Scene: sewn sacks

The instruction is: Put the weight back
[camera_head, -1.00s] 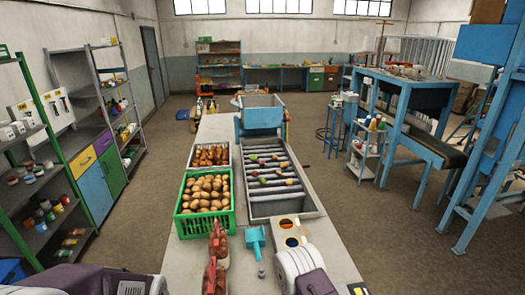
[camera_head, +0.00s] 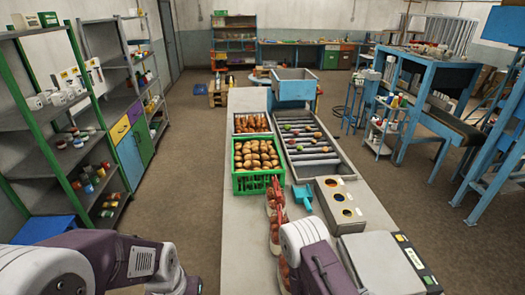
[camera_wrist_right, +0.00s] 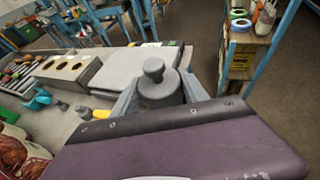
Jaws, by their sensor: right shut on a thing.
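A grey metal weight (camera_wrist_right: 160,88) with a round knob on top is held upright between the two fingers of my right gripper (camera_wrist_right: 160,100) in the right wrist view. In the head view my right arm covers this spot, so neither weight nor gripper shows there. Two smaller grey weights (camera_wrist_right: 72,108) stand on the table, left of the held one in the wrist view. A flat grey scale (camera_head: 383,266) lies at the front right of the table; a flat grey slab behind the weight in the wrist view looks like it. My left arm is at the lower left; its fingers are out of view.
Red net sacks (camera_head: 275,215) stand beside my right arm. A teal scoop (camera_head: 302,196) and a box with round holes (camera_head: 341,203) lie beyond. A green crate of potatoes (camera_head: 257,165) and a roller tray (camera_head: 313,155) fill the table's middle. Shelves (camera_head: 50,150) stand at left.

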